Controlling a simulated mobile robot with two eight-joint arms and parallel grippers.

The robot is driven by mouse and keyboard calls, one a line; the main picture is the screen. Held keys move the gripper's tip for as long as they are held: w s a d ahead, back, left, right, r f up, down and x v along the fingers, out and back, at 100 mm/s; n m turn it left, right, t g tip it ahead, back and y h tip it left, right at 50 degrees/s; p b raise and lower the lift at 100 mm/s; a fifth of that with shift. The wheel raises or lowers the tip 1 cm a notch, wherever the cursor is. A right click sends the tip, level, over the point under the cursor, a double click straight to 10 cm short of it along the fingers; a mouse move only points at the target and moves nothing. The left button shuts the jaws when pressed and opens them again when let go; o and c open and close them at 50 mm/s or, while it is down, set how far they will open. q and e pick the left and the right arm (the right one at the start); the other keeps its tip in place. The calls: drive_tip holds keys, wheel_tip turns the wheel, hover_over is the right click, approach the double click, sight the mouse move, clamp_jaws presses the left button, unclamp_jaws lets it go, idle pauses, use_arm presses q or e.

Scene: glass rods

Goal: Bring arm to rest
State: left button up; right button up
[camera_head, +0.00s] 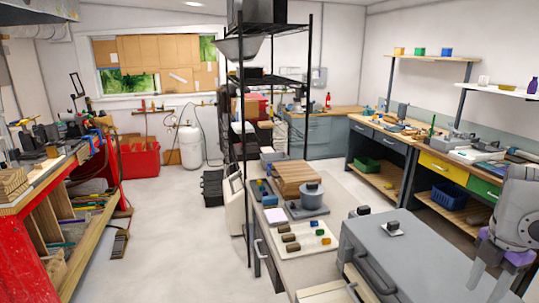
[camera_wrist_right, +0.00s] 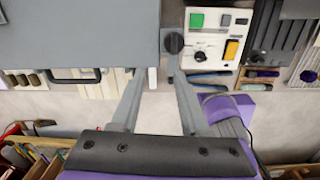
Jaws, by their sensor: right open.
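My right gripper (camera_head: 489,282) comes in at the right edge of the head view, grey with purple parts and its fingers pointing down. It is to the right of the large grey box top (camera_head: 385,235) and beside it in the picture. My left gripper is not in view. No glass rod can be made out.
A grey pot (camera_head: 312,194) and a wooden block stack (camera_head: 296,176) stand on the middle counter. Workbenches with a yellow drawer (camera_head: 443,172) and blue bin (camera_head: 449,195) line the right. A black shelf frame (camera_head: 247,130) rises centrally. The left-centre floor is clear.

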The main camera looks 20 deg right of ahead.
drive_tip(key=w+a+f+m+t+h, duration=0.1)
drive_tip(key=w+a+f+m, duration=0.3)
drive_tip(key=w+a+f, duration=0.5)
drive_tip(key=a+f+m+t, duration=0.1)
drive_tip(key=a+f+m, duration=0.3)
drive_tip(key=a, duration=0.4)
drive_tip(key=s+a+f+m+t+y, duration=0.1)
drive_tip(key=a+f+m+t, duration=0.1)
drive_tip(key=a+f, duration=0.4)
drive_tip(key=a+f+m+t, duration=0.1)
drive_tip(key=a+f+m, duration=0.4)
drive_tip(key=a, duration=0.7)
drive_tip(key=shift+s+a+f+m+t, duration=0.2)
drive_tip(key=shift+s+m+t, duration=0.1)
drive_tip(key=shift+t, duration=0.1)
drive_tip(key=shift+r, duration=0.1)
